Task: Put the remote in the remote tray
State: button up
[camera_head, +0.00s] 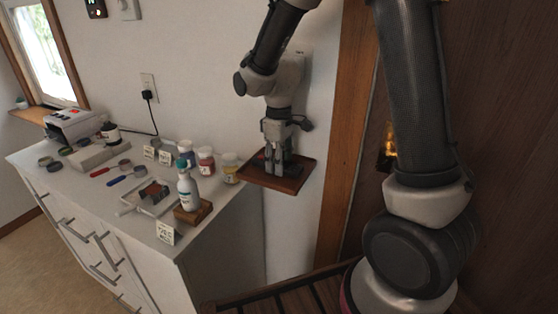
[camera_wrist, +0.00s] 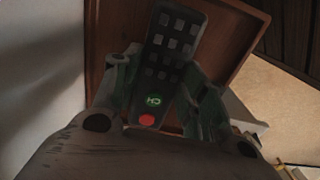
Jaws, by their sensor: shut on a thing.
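The remote (camera_wrist: 165,75) is dark with grey buttons, a green round mark and a red button. My gripper (camera_wrist: 158,95) is shut on it, one finger on each side of its body. The remote tray (camera_wrist: 245,37) is a brown wooden tray with a raised rim, and the remote is over it in the wrist view. In the head view, my gripper (camera_head: 277,168) points down at the tray (camera_head: 293,186), which sits against the wall. I cannot tell whether the remote touches the tray floor.
A white cabinet (camera_head: 222,222) stands left of the tray. On it are a white bottle on a wooden block (camera_head: 187,190), several jars (camera_head: 206,161), a small tray (camera_head: 152,197) and a machine (camera_head: 72,123). A wooden post (camera_head: 345,150) rises to the right.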

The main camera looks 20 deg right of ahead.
jog(key=o, duration=1.1)
notch_tip(320, 180, up, 12)
jog(key=shift+s+d+r+m+t, duration=0.9)
jog(key=shift+s+d+m, duration=0.6)
jog(key=shift+s+d, duration=1.5)
jog(key=shift+s+d+r+m+t, duration=0.55)
jog(key=shift+s+d+r+m, duration=0.85)
jog(key=shift+s, duration=2.85)
jog(key=shift+s+d+r+m+t, duration=0.8)
jog(key=shift+s+d+m, duration=0.8)
jog(key=shift+s+d, duration=1.5)
jog(key=shift+s+a, duration=0.5)
